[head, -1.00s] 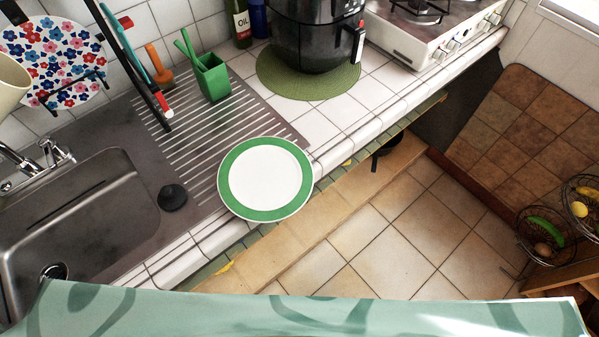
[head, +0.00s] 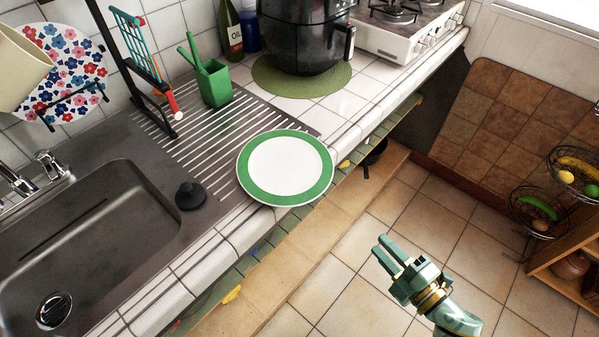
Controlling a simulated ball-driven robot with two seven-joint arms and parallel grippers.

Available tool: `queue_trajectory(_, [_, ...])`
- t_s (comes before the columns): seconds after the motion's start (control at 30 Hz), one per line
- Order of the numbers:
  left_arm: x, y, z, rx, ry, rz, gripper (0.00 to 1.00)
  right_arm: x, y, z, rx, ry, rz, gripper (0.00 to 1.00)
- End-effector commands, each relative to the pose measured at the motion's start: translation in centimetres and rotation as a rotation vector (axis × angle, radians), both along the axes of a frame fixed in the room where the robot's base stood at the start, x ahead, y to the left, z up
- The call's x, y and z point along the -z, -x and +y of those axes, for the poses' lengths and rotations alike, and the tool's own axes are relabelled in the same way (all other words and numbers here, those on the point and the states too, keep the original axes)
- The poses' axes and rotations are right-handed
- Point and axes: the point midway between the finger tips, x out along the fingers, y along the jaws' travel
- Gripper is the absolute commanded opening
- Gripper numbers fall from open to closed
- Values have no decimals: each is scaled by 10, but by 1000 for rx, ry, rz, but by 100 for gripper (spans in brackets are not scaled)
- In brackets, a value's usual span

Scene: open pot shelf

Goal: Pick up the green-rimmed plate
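The green-rimmed plate (head: 285,168) has a white middle and lies face up on the counter, at the right end of the ribbed drainboard (head: 215,150). Its near right rim reaches to the counter's tiled front edge in the picture. My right gripper (head: 381,243) is in the head view, over the floor to the lower right of the plate and well apart from it. Its two fingers point up and left toward the counter, with a narrow gap between them and nothing in it. My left gripper is out of view.
A sink (head: 85,245) and black plug (head: 190,195) lie left of the plate. A green utensil holder (head: 214,84), black rack, oil bottle (head: 231,30) and black air fryer (head: 305,35) stand behind. Fruit baskets (head: 540,210) are at right. Floor between is clear.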

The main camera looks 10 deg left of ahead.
Motion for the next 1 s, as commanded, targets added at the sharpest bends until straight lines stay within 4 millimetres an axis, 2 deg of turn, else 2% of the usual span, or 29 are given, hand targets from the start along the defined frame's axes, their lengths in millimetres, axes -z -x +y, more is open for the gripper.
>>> queue_trajectory(0.03, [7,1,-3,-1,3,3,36,-16,2,10,-59,26,-83,29])
queue_trajectory(0.1, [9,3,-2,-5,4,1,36,-36,4,21,-115,53,-170,29])
queue_trajectory(0.2, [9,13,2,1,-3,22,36,-49,-1,36,-148,69,-221,29])
queue_trajectory(0.33, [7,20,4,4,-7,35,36,-54,-22,58,-147,69,-225,29])
queue_trajectory(0.5, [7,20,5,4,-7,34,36,-56,-50,88,-146,69,-222,29])
queue_trajectory(0.83, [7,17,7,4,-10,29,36,-61,-73,115,-146,67,-219,29])
queue_trajectory(1.0, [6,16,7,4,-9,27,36,-68,-90,137,-145,67,-219,29])
